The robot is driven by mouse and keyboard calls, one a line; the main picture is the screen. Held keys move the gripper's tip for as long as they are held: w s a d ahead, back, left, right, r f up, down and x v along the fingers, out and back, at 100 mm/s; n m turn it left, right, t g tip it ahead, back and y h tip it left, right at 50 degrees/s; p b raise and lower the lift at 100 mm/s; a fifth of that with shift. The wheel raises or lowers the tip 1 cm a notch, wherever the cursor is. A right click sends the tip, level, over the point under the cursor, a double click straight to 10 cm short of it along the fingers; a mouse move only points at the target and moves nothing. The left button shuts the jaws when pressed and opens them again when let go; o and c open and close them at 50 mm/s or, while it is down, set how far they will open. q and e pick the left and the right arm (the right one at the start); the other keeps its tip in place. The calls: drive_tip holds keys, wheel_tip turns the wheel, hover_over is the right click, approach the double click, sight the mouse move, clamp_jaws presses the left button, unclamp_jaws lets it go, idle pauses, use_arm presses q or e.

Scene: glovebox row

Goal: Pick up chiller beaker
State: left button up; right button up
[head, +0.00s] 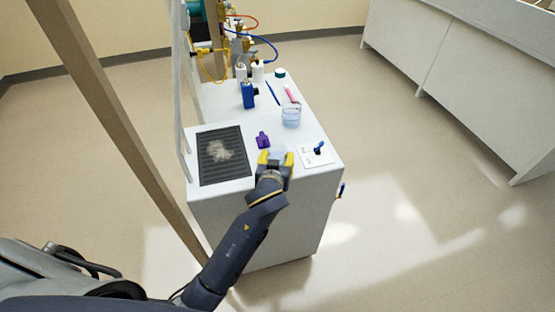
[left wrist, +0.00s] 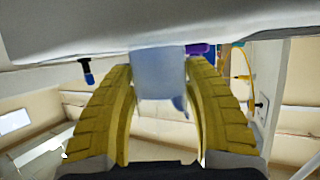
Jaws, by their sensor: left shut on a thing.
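My left gripper (head: 275,159), with yellow fingers, is at the front edge of the white bench top. It is shut on a pale, translucent bluish beaker (left wrist: 158,78), which sits between both yellow fingers in the left wrist view. In the head view the fingers mostly hide this beaker. I cannot tell whether it touches the bench. A second clear beaker (head: 291,116) with light blue liquid stands farther back on the bench. My right gripper is not in view.
On the bench (head: 237,192) are a dark ribbed mat (head: 208,177), a small purple object (head: 263,140), a white plate (head: 308,159) with a blue-black item, a blue bottle (head: 248,96) and a pink item (head: 291,94). Hoses and fittings crowd the back. Floor is clear to the right.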

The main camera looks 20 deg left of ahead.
use_arm(q)
drive_tip(key=c, duration=0.4)
drive_tip(key=shift+r, duration=0.15)
drive_tip(key=shift+r, duration=4.7)
